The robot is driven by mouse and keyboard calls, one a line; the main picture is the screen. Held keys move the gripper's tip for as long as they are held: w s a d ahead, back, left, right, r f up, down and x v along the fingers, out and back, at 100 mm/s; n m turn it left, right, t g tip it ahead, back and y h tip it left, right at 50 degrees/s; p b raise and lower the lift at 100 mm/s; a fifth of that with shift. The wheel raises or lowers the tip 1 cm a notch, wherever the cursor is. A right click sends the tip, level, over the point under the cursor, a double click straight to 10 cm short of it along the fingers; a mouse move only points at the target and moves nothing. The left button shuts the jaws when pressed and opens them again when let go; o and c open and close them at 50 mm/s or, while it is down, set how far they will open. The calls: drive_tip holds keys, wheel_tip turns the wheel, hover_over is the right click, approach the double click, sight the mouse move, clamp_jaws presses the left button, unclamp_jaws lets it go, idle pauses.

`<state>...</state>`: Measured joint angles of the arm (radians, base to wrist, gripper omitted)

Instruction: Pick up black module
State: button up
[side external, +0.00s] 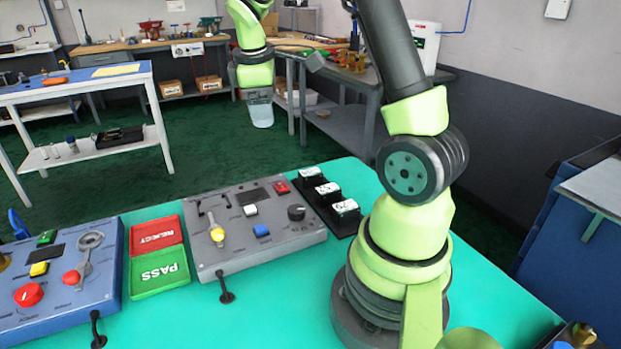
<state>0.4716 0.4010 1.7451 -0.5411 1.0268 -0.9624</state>
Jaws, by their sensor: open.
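Three black modules with white, marked tops sit in a row on a black rack (330,212) on the green table, right of the grey panel: a rear module (310,172), a middle module (327,188) and a front module (346,208). I cannot tell which of them is meant, or read their tops. My gripper (261,118) hangs pointing down, high above and behind the grey control panel, apart from the modules. It is open, with nothing visible in it; its fingers are small and pale here.
The grey panel (217,259) carries a yellow-knobbed lever, buttons and a dark knob. Left of it lie a red REJECT tray (157,235) and a green PASS tray (160,272), then a blue panel (75,313).

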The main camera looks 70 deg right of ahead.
drive_tip(key=s+d+f+n+g, duration=0.2)
drive_tip(key=d+f+n+g, duration=0.15)
drive_tip(key=d+f, duration=0.7)
hover_over(310, 172)
drive_tip(key=w, duration=0.1)
drive_tip(key=shift+n, duration=0.45)
drive_tip(key=f, duration=0.5)
drive_tip(key=shift+a+f, duration=0.15)
drive_tip(key=shift+a, duration=0.2)
drive_tip(key=x, duration=0.5)
drive_tip(key=shift+w+a+f, duration=0.1)
drive_tip(key=shift+a+f, duration=0.15)
drive_tip(key=shift+f, duration=0.25)
drive_tip(key=shift+c, duration=0.2)
drive_tip(key=c, duration=1.1)
drive_tip(key=shift+r, duration=0.15)
